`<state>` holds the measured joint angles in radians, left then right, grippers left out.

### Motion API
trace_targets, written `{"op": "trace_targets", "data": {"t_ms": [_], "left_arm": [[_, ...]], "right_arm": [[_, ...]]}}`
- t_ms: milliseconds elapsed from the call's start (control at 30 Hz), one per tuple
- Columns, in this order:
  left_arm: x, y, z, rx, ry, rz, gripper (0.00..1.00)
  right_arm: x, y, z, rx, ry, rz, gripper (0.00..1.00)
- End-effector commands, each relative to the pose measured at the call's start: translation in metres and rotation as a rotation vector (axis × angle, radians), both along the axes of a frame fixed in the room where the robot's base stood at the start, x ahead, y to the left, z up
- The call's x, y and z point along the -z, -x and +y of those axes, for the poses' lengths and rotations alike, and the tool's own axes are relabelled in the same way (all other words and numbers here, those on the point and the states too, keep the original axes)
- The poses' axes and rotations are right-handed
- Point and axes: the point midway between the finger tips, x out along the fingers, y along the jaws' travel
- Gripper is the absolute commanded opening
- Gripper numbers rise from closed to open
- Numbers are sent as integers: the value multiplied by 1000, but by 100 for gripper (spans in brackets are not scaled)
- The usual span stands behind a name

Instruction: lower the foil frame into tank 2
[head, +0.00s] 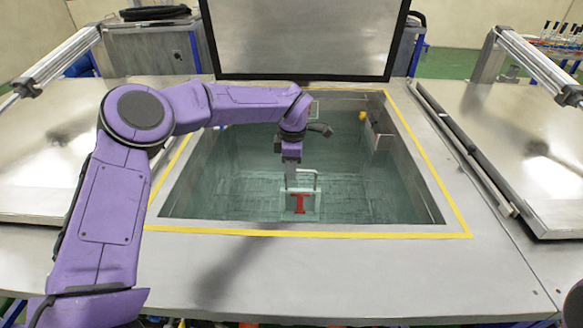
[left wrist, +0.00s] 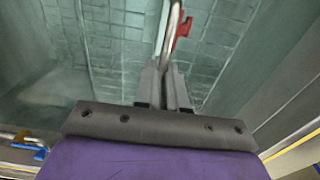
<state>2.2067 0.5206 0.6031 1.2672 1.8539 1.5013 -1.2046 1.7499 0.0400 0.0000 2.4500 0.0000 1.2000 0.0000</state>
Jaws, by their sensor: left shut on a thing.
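The foil frame (head: 314,203) is a small pale plate with a red I-shaped mark and a thin metal handle on top. It shows upright over the open tank (head: 190,178), which has a yellow border and holds greenish liquid. I cannot tell whether it touches the liquid. My left gripper (head: 291,178) is above the frame, shut on its handle. In the left wrist view, the fingers (left wrist: 166,88) close on the metal handle bar (left wrist: 172,32), with part of the red mark beyond. No tank number is readable. My right gripper is out of view.
A raised lid (head: 305,40) stands behind the opening. Closed lids lie at the left (head: 50,180) and right (head: 545,150). A dark bar (head: 465,150) runs along the right side. A yellow item (head: 362,116) sits inside the tank's far right corner. The front deck is clear.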

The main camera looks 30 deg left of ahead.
Motion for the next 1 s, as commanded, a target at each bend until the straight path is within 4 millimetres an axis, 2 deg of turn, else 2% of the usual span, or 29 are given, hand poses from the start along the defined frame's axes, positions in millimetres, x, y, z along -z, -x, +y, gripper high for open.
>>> {"op": "trace_targets", "data": {"t_ms": [300,400,433,767,867,1000], "left_arm": [[2,0,0,0,1,0,0],[2,0,0,0,1,0,36],[2,0,0,0,1,0,40],[-2,0,0,-1,0,-1,40],[-19,-1,-1,-1,1,-3,40],[-54,-1,-2,-2,1,-4,40]], "right_arm": [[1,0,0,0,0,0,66],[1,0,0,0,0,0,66],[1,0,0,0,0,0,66],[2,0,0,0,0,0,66],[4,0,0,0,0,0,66],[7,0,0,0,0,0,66]]}}
